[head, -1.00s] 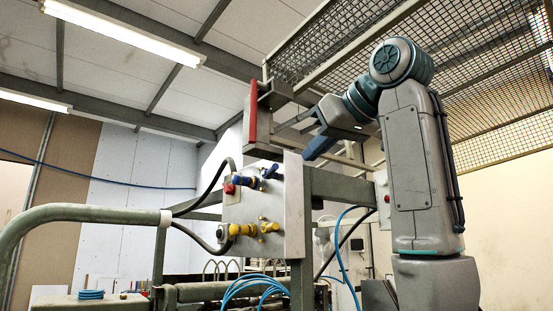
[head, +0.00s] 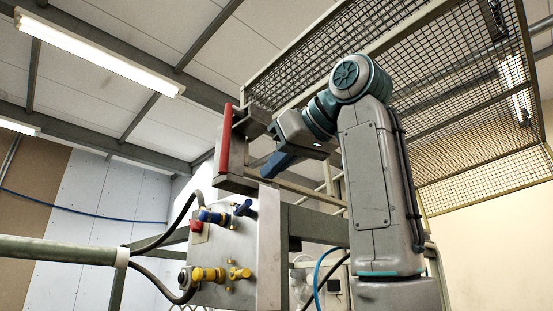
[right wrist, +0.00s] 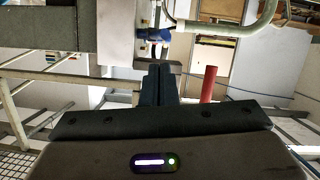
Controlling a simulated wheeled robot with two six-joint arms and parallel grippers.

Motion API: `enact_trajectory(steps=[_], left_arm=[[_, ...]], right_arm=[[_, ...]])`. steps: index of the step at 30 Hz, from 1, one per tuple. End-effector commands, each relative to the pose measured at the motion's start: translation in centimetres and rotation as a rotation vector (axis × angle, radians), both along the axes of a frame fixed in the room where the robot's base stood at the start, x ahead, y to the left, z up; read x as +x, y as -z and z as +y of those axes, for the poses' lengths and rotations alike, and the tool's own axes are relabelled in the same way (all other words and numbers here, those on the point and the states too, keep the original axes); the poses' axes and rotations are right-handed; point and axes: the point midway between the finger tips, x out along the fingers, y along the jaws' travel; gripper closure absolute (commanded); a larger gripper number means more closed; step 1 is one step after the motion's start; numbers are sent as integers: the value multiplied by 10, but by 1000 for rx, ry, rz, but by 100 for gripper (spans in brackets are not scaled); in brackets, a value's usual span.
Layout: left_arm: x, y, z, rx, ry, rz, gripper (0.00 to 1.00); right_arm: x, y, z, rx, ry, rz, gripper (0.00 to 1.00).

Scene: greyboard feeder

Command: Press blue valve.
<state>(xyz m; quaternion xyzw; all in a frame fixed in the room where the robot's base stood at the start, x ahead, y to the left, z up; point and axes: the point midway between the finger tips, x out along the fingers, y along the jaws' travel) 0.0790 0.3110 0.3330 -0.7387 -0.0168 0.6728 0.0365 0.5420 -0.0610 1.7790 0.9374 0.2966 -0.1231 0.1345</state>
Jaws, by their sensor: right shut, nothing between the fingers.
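The blue valve (head: 242,207), with a dark blue lever, sits on the upper part of a grey panel's face, beside a blue fitting (head: 212,216). My right gripper (head: 268,172) is shut and empty, with its dark blue fingers above and to the right of the valve, apart from it in the head view. In the right wrist view the shut fingers (right wrist: 158,78) point towards a blue part of the valve area (right wrist: 153,34), with a visible gap in the picture. My left gripper is not in view.
The grey panel (head: 255,265) also carries yellow valves (head: 210,274) and a red knob (head: 196,226). A red bar (head: 225,137) on a grey bracket stands above the panel, close to my right gripper. A black hose (head: 160,240) loops at its left.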

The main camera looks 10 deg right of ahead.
Motion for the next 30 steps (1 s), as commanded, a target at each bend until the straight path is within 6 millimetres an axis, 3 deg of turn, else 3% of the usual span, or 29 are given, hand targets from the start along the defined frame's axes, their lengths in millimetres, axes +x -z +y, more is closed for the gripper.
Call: enact_trajectory(steps=[5,12,30], left_arm=[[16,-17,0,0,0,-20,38],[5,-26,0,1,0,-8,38],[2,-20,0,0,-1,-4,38]], right_arm=[[28,8,19,0,-3,4,100],[51,18,34,0,-2,1,100],[55,25,31,17,0,-22,100]])
